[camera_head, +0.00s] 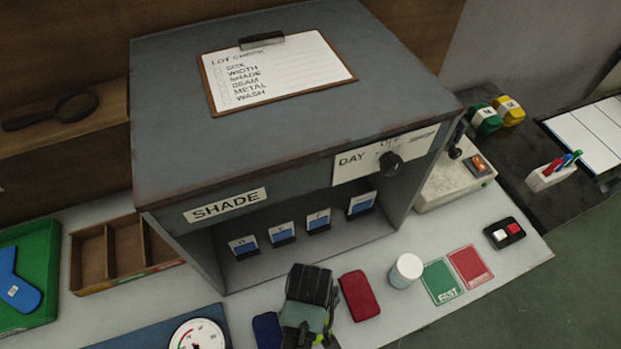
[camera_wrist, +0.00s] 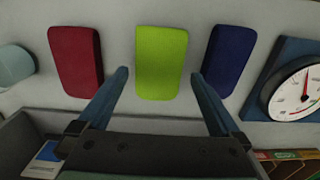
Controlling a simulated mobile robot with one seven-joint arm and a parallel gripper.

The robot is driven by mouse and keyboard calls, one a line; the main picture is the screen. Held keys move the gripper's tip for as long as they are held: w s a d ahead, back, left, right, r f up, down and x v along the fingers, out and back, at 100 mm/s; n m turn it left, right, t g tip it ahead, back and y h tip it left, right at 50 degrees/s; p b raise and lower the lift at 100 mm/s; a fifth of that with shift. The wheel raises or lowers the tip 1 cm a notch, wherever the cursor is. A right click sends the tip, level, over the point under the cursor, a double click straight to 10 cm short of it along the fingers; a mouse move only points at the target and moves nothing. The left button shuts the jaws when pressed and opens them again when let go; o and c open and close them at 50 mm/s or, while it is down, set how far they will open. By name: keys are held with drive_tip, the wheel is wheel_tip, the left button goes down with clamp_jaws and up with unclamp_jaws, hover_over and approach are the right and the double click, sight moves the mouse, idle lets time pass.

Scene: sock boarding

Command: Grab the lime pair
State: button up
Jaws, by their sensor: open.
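The lime pair (camera_wrist: 160,62) is a flat, rounded lime-green bundle lying on the pale tabletop in the wrist view. My gripper (camera_wrist: 160,75) is open above it, with one finger on each side of the lime pair and a visible gap on both sides. In the head view my gripper (camera_head: 308,318) covers most of the lime pair, and only a small lime sliver (camera_head: 328,340) shows beside it. A dark red pair (camera_head: 359,295) and a navy pair (camera_head: 267,330) lie on either side. They also show in the wrist view as red (camera_wrist: 75,60) and navy (camera_wrist: 224,60).
The grey shade box (camera_head: 290,120) stands just behind my gripper. A white cylinder (camera_head: 405,270) stands right of the red pair, with green (camera_head: 441,281) and red (camera_head: 470,266) cards beyond. A round dial gauge (camera_wrist: 297,92) is near the navy pair.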

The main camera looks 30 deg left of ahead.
drive_tip(key=shift+f, duration=1.6)
drive_tip(key=c, duration=1.2)
